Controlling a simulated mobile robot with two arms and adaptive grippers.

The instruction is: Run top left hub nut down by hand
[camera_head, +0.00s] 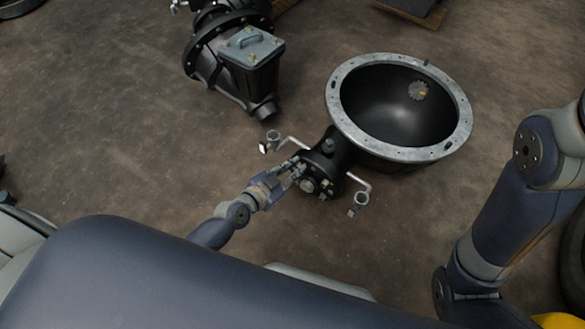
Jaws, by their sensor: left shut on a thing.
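The black hub (322,174) sits at the near end of the dark housing, with several small nuts and studs on its face. My left gripper (296,172) reaches in from the left and is shut at the hub's upper left edge. The top left hub nut is between its fingers and mostly hidden by them. Other nuts (326,187) show on the lower part of the hub face. My right arm shows at the right, but its gripper is out of view.
A large bowl-shaped housing with a grey flange ring (337,117) stands behind the hub. Bent pale rods with ring ends (360,199) stick out on both sides of the hub. A dark gearbox unit (247,65) stands at the back left.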

